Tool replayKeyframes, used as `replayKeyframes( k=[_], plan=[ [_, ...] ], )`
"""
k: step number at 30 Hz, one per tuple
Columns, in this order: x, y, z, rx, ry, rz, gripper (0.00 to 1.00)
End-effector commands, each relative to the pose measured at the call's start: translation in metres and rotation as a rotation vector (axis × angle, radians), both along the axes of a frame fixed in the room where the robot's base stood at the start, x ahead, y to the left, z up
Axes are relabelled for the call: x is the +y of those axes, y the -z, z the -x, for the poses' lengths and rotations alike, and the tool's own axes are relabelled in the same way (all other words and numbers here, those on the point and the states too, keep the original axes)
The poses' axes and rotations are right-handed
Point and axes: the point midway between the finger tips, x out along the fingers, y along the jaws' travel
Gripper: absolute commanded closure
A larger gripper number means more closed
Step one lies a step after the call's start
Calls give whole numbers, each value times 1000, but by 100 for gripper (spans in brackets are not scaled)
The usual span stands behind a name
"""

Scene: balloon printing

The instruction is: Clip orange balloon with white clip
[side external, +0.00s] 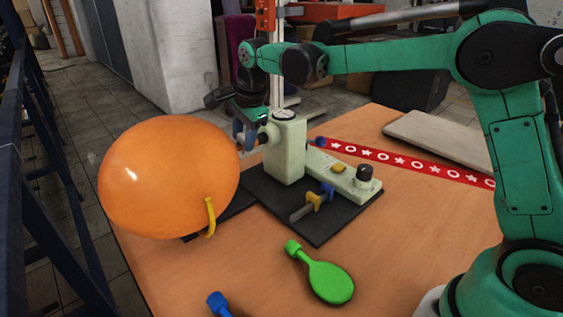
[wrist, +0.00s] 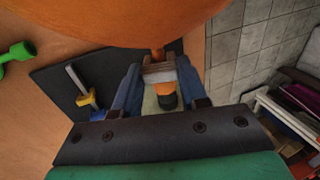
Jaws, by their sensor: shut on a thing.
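The large inflated orange balloon (side external: 168,178) is at the left of the side view, and its underside (wrist: 110,22) fills the top of the wrist view. My gripper (side external: 245,137) is at the balloon's right edge, beside the pale green machine. In the wrist view my gripper (wrist: 158,76) has its blue fingers on either side of a small whitish clip (wrist: 158,70), shut on it. The balloon's narrow orange neck (wrist: 158,53) meets the clip, and orange shows again below it. I cannot tell whether the clip grips the neck. The clip is not distinguishable in the side view.
The pale green machine (side external: 286,152) stands on a black base plate (side external: 318,231). A yellow curved piece (side external: 210,217) is in front of the balloon. A deflated green balloon (side external: 330,283) and a blue one (side external: 218,304) lie in front. A grey board (side external: 440,138) lies at back right.

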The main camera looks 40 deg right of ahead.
Motion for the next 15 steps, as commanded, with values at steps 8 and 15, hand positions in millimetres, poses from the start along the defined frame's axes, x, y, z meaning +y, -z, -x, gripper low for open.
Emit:
replayKeyframes(
  k=[8,15],
  plan=[
    [0,3,-1,0,0,0,96],
    [0,6,-2,0,0,0,96]
  ],
)
